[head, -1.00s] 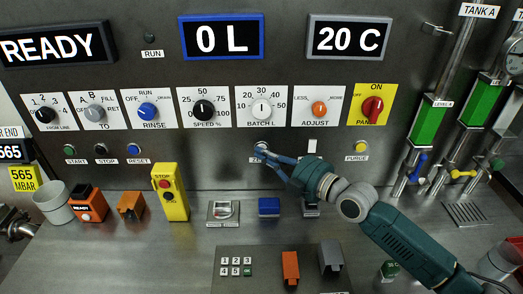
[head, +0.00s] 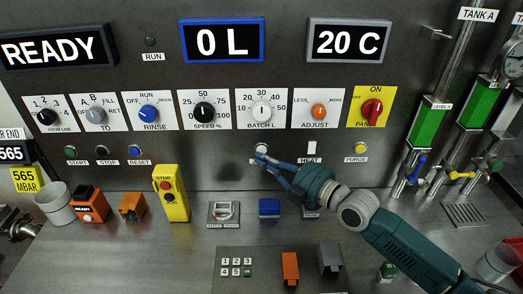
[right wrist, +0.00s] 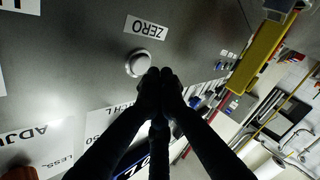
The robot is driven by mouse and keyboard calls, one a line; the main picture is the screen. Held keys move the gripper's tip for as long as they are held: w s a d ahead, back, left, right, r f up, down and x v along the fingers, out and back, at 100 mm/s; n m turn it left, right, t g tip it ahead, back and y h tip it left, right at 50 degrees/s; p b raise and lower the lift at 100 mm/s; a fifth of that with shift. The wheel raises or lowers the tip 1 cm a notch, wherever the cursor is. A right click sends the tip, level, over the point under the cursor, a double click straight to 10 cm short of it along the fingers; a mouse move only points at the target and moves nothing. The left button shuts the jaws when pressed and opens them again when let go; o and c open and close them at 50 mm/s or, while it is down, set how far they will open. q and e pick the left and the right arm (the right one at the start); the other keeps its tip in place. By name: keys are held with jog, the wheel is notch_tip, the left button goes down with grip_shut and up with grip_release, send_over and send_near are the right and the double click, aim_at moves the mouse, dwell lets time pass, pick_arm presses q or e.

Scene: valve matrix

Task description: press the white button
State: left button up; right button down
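The white button (head: 262,147) sits on the steel panel below the BATCH L dial. The left gripper is not in view.
A HEAT switch (head: 312,147) and a yellow PURGE button (head: 361,149) are to the right. Dials line the panel above, including BATCH L (head: 262,109). A blue block (head: 269,207) and a yellow stop box (head: 172,194) stand on the bench below.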

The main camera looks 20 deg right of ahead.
jog(key=shift+s+a+p, duration=0.2)
jog(key=shift+s+p, duration=0.35)
jog(key=shift+s, duration=0.25)
jog(key=shift+s+a+p, duration=0.25)
jog(key=shift+s+p, duration=0.25)
jog(key=shift+s, duration=0.3)
jog(key=shift+s+a+p, duration=0.2)
jog(key=shift+s+p, duration=0.35)
jog(key=shift+s, duration=0.25)
